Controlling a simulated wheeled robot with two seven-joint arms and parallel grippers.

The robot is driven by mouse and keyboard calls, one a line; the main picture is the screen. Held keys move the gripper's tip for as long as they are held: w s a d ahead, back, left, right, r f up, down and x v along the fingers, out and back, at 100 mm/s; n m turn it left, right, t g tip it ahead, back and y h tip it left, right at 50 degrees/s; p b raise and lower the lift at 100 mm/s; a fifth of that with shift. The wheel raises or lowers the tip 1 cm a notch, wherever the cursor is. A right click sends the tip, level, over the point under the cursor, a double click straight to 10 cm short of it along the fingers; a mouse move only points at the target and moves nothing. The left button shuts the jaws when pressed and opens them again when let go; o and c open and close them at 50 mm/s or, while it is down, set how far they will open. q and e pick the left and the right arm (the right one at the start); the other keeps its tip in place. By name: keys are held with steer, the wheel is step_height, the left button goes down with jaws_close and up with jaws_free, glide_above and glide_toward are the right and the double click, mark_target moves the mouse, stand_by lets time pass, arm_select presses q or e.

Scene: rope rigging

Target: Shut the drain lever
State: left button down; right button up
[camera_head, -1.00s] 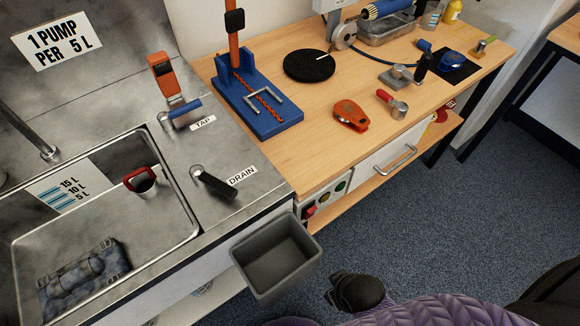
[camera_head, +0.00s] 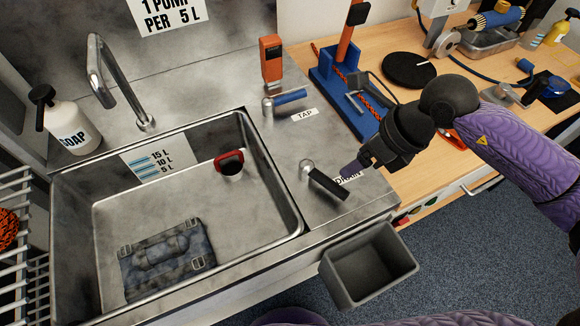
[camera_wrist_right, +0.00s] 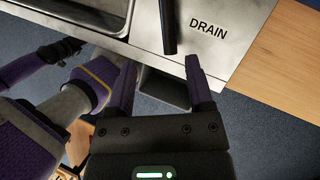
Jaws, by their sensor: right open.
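The drain lever has a black handle (camera_head: 328,183) and a round metal pivot (camera_head: 306,168). It is on the steel counter right of the sink, its handle slanting down and right from the pivot. The handle also shows at the top of the wrist view (camera_wrist_right: 168,25). The DRAIN label (camera_head: 349,179) is partly hidden by my right gripper (camera_head: 352,168). That gripper is open and empty, just right of the lever in the head view. In the wrist view the handle is beyond its fingertips (camera_wrist_right: 163,75). What seems to be my left gripper (camera_wrist_right: 42,58) shows there; its jaws are unclear.
The tap lever (camera_head: 287,97) with a blue handle is behind the drain lever. A grey bin (camera_head: 368,265) hangs at the counter's front. A blue stand (camera_head: 340,95) is behind my right arm.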

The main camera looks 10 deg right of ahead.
mark_target(334, 184)
steer(key=f, duration=0.2)
steer(key=f+b, duration=0.1)
steer(key=f, duration=0.2)
steer(key=shift+w+a, duration=0.1)
steer(key=shift+w, duration=0.1)
steer(key=b+x, duration=0.1)
steer(key=x, duration=0.3)
steer(key=shift+w+a+f, duration=0.1)
steer(key=shift+a+f, duration=0.05)
steer(key=shift+f, duration=0.1)
arm_select(q)
steer(key=shift+s+d+f, duration=0.2)
steer(key=shift+d+f, duration=0.2)
steer(key=shift+f, duration=0.15)
steer(key=shift+s+d+f, duration=0.2)
steer(key=shift+d+f, duration=0.2)
steer(key=shift+f, duration=0.1)
arm_select(e)
steer(key=shift+a, duration=0.1)
jaws_close()
